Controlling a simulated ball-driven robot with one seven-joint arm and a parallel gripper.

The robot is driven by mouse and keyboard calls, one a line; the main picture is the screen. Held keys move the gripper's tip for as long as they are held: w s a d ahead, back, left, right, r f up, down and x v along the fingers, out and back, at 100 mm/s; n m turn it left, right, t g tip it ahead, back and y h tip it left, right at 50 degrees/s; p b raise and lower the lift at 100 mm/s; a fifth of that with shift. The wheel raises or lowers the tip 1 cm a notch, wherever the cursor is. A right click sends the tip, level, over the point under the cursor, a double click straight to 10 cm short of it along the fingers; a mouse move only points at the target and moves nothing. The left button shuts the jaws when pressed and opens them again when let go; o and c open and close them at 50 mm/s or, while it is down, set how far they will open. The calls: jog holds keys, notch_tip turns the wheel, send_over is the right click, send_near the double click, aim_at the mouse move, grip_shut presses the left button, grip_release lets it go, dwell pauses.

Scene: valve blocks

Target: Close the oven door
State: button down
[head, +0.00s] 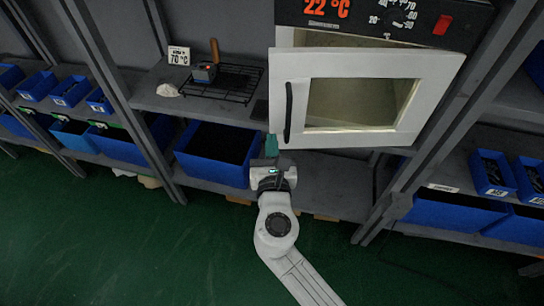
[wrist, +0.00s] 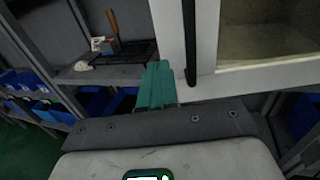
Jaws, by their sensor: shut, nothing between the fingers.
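The oven (head: 290,38) stands on the shelf frame, with a black control panel on top. Its white door (head: 432,80) has a window and stands ajar, with a gap showing along the top. The dark vertical handle (head: 288,112) is near the door's left edge. My gripper (head: 272,146) is shut and empty, at the door's lower left corner. In the wrist view, the green fingers (wrist: 156,84) overlap the door's left edge (wrist: 170,30), left of the handle (wrist: 189,40). I cannot tell whether they touch the door.
A black wire rack (head: 225,82) with a wooden-handled tool (head: 205,72) and a 70 °C sign (head: 179,56) sit on the shelf to the left. Blue bins (head: 215,152) fill the lower shelves on both sides. The green floor in front is clear.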

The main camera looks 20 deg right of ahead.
aim_at(271, 117)
jog(key=shift+x, duration=3.1)
